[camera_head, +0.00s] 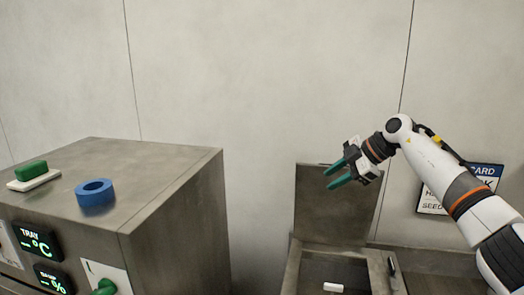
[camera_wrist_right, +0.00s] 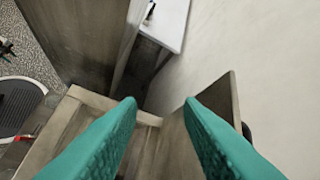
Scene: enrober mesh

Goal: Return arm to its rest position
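My right arm (camera_head: 435,165) reaches in from the right in the head view, raised in front of the wall. My right gripper (camera_head: 333,176) has green fingers, spread apart with nothing between them. It hangs above an open metal bin, near the top of the bin's raised lid (camera_head: 330,205). In the right wrist view the two green fingers (camera_wrist_right: 160,105) are apart and empty, with the bin's rim (camera_wrist_right: 100,98) below them. My left gripper does not show in either view.
A metal cabinet (camera_head: 175,195) stands at the left, with a blue ring (camera_head: 95,198) and a green block (camera_head: 31,170) on a white pad on top. Temperature displays (camera_head: 36,243) and a green knob (camera_head: 104,287) are on its front. A white piece (camera_head: 333,287) lies inside the bin. A sign (camera_head: 431,203) is behind my arm.

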